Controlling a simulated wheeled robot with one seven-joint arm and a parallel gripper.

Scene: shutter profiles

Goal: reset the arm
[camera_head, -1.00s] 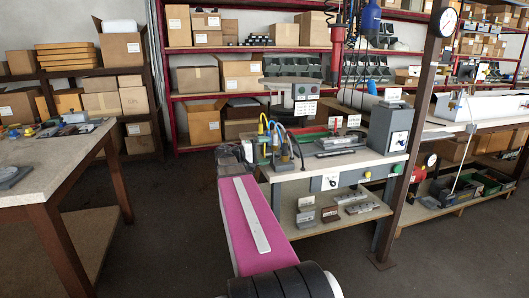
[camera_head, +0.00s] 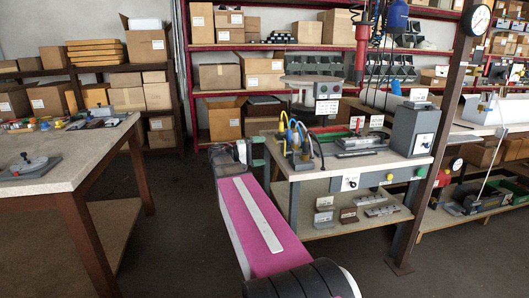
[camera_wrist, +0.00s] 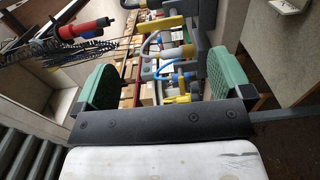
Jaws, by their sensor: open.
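My gripper (camera_wrist: 165,80) is open in the wrist view, with its two green finger pads wide apart and nothing held between them. In the head view my pink arm link reaches forward, and its far end is beside the left end of a workbench (camera_head: 310,168). Behind the gap between the fingers the wrist view shows blue and white hoses and yellow parts, at a distance I cannot tell.
A table (camera_head: 60,165) with a grey fixture (camera_head: 30,168) and small parts stands at the left. A grey control box (camera_head: 415,130) and a brown post (camera_head: 436,140) are at the right. Shelves with cardboard boxes line the back. Floor is clear between table and bench.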

